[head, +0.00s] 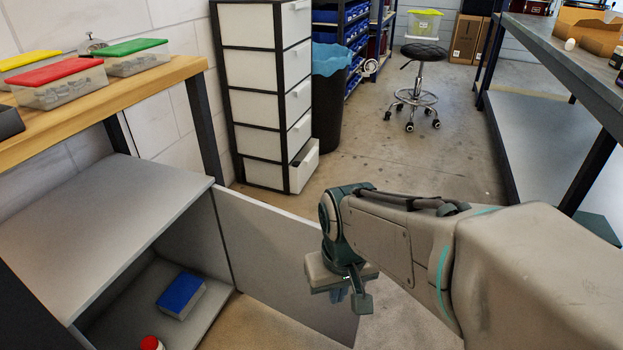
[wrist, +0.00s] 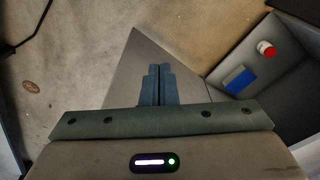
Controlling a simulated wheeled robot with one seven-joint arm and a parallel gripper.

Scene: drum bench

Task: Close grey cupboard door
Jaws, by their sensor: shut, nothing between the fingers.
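The grey cupboard (head: 150,205) stands under the wooden bench at the left of the head view. Its grey door (head: 280,255) stands wide open, hinged at the cupboard's right edge. The door also shows in the wrist view (wrist: 128,75). My gripper (head: 360,305) is near the door's free end, with its fingers together and empty. In the wrist view the gripper's fingertips (wrist: 157,68) overlap the door. I cannot tell whether they touch it. Part of the door's free end is hidden behind my gripper in the head view.
Inside the cupboard lie a blue box (head: 181,295) and a red-topped item (head: 151,343). A white drawer unit (head: 265,100) with its bottom drawer slightly open and a black bin (head: 330,105) stand behind the door. A stool (head: 415,95) stands farther back. Open floor lies between them.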

